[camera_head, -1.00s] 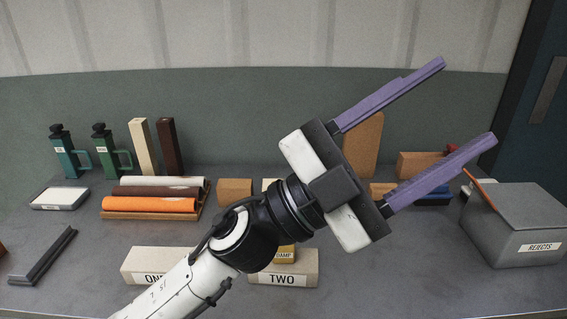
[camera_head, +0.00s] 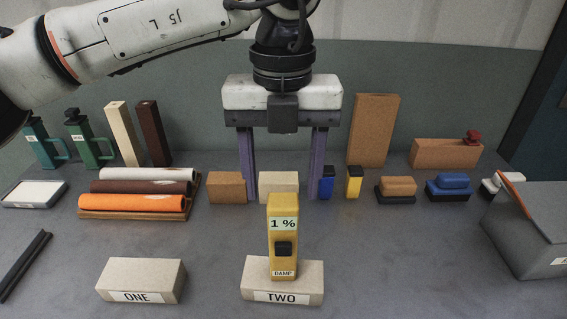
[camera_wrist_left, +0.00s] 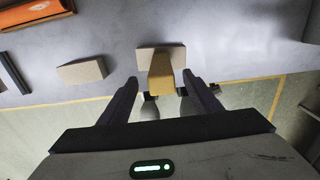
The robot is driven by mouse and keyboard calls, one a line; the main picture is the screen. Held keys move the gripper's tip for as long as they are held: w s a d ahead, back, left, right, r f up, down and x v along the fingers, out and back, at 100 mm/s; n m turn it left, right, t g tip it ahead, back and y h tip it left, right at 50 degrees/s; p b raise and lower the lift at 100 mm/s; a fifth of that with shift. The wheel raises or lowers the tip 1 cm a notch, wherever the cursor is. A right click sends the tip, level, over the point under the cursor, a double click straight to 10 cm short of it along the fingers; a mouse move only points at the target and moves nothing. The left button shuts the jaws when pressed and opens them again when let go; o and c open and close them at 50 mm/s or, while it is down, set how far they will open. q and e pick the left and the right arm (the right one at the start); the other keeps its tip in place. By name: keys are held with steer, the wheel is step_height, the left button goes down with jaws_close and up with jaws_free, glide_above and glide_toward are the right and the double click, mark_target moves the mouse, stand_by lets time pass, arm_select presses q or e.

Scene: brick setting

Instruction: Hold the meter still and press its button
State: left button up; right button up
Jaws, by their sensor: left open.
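The yellow damp meter (camera_head: 283,207) stands upright on the pale brick labelled TWO (camera_head: 252,278). Its display reads 1 %, and a dark button (camera_head: 283,249) sits below the display. My left gripper (camera_head: 283,195) points down, open and empty, with its purple fingers wide apart. In the head view it appears above and behind the meter. In the left wrist view the meter (camera_wrist_left: 161,70) shows between the directions of the two fingers (camera_wrist_left: 160,84), with no visible contact. My right gripper is not in view.
The brick labelled ONE (camera_head: 140,275) lies to the left. Behind are rolled sheets (camera_head: 135,203), a brown brick (camera_head: 227,188), a cream brick (camera_head: 278,181), and small blue and yellow items (camera_head: 354,182). A grey rejects bin (camera_head: 530,235) stands right. The bench between TWO and the bin is clear.

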mark_target(282, 199)
arm_select(q)
steer(key=shift+w+f, duration=0.15)
steer(key=shift+f, duration=0.3)
steer(key=shift+s+f, duration=0.35)
steer(key=shift+f, duration=0.2)
steer(key=shift+s+f, duration=0.3)
steer(key=shift+f, duration=0.2)
step_height(282, 199, down, 5)
steer(key=shift+w+f+p, duration=0.1)
steer(key=shift+f+p, duration=0.05)
steer(key=shift+p, duration=0.2)
steer(key=shift+f, duration=0.75)
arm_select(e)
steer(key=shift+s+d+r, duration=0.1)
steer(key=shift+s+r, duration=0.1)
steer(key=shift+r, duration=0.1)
arm_select(q)
steer(key=c, duration=1.3)
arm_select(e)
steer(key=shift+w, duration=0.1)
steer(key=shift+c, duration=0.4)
